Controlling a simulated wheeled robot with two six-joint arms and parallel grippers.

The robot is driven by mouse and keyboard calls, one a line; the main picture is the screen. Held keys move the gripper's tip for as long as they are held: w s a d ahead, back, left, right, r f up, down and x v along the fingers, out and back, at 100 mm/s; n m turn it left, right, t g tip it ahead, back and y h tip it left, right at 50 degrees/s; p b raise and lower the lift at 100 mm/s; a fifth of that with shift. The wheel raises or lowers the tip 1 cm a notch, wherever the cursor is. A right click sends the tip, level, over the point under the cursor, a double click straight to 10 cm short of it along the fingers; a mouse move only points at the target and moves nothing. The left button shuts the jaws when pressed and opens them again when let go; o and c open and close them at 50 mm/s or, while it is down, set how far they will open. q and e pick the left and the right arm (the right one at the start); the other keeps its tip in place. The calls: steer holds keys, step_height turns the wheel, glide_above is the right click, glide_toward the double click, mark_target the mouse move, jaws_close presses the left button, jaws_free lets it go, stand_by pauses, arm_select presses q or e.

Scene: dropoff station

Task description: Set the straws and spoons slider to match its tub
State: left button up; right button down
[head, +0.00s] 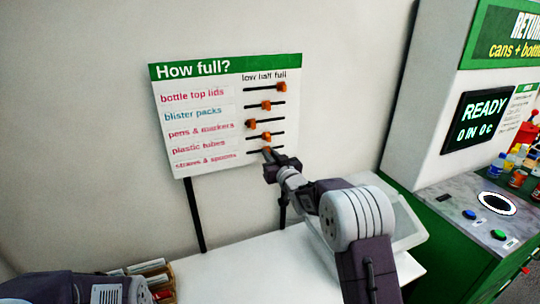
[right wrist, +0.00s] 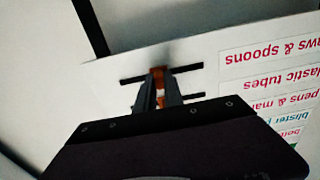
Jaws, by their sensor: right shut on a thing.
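The "How full?" board (head: 225,115) stands against the wall, with low, half and full marks above its sliders. The straws and spoons slider is the bottom row; its orange knob (head: 267,150) sits near the middle of its black track, around half. My right gripper (head: 268,155) reaches up from the lower right and is shut on this knob. In the right wrist view the fingers (right wrist: 158,92) are on both sides of the orange knob (right wrist: 158,74), which they partly hide. The straws and spoons tub cannot be made out. My left gripper is out of view; only its arm shows at lower left.
The other orange knobs sit at full for bottle top lids (head: 281,87), half for blister packs (head: 266,105), low for pens and markers (head: 250,124) and half for plastic tubes (head: 266,137). A green-and-grey return machine (head: 440,200) stands at right. The white counter (head: 235,270) is mostly clear.

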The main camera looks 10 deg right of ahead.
mark_target(250, 152)
steer(key=a+b, duration=0.2)
steer(key=a, duration=0.1)
steer(key=s+a+b, duration=0.1)
steer(key=a+b, duration=0.1)
steer(key=shift+f, duration=0.25)
steer(key=shift+a+r, duration=0.15)
steer(key=shift+a, duration=0.05)
steer(key=shift+d, duration=0.15)
steer(key=c, duration=1.5)
jaws_free()
steer(key=shift+o, duration=0.3)
steer(key=shift+a+r, duration=0.1)
steer(key=shift+a, duration=0.15)
steer(key=shift+d, duration=0.1)
